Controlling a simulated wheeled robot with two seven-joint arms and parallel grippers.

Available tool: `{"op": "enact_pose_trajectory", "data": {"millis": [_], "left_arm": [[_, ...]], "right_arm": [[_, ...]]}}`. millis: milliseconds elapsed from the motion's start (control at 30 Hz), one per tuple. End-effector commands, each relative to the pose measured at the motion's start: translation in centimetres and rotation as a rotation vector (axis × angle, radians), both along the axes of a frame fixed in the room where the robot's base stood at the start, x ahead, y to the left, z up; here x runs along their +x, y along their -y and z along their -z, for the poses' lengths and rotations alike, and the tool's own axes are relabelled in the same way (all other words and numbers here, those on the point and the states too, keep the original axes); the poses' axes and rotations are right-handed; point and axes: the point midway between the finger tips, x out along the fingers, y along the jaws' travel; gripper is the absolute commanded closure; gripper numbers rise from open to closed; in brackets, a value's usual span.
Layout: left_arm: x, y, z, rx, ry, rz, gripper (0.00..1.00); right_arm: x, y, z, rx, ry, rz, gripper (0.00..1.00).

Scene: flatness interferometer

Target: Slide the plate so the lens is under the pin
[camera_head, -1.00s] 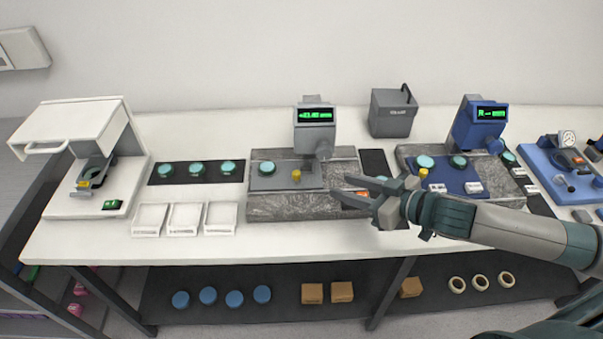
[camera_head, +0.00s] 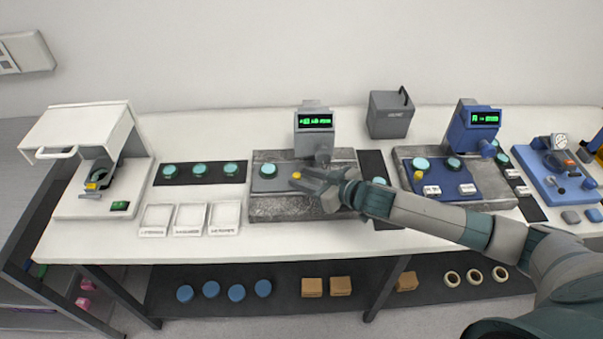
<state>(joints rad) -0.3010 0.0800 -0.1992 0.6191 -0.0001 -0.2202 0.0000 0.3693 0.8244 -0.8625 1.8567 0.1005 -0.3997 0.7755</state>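The grey plate (camera_head: 268,184) lies on a speckled stone base (camera_head: 280,207) and carries a teal lens (camera_head: 268,171) near its left end. A yellow knob (camera_head: 297,176) stands at the plate's right part. The grey gauge head (camera_head: 315,139) with a green display stands behind, its pin side (camera_head: 322,157) to the right of the lens. My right gripper (camera_head: 300,179) reaches in from the right, fingers apart, with its tips at the knob. Contact with the knob cannot be told. The gripper hides part of the plate and base. My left gripper is not in view.
A blue gauge (camera_head: 473,128) with its own stone base stands to the right. A grey bin (camera_head: 390,115) stands behind. White trays (camera_head: 190,219), a dark strip of teal lenses (camera_head: 200,182) and a white machine (camera_head: 90,160) are at the left.

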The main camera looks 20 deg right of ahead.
Motion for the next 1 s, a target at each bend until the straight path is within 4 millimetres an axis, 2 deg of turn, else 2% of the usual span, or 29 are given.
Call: {"op": "enact_pose_trajectory", "data": {"millis": [200, 533, 600, 700, 867, 1000], "left_arm": [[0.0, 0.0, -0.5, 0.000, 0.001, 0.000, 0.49], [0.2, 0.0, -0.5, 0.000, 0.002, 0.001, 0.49], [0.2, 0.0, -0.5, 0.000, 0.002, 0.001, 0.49], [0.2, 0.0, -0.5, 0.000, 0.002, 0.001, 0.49], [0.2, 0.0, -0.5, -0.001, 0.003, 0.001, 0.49], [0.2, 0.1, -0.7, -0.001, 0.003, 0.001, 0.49]], "right_arm": [[1.1, -0.7, 0.5, 0.000, 0.000, 0.000, 0.63], [1.2, -0.7, 0.6, 0.000, -0.001, 0.000, 0.63], [1.2, -0.7, 0.6, 0.000, -0.001, 0.000, 0.80], [1.2, -0.7, 0.6, 0.000, -0.001, 0.000, 1.00], [1.2, -0.6, 0.6, 0.000, -0.001, 0.000, 1.00], [0.8, 0.8, 0.7, -0.001, -0.004, 0.001, 1.00]]}}
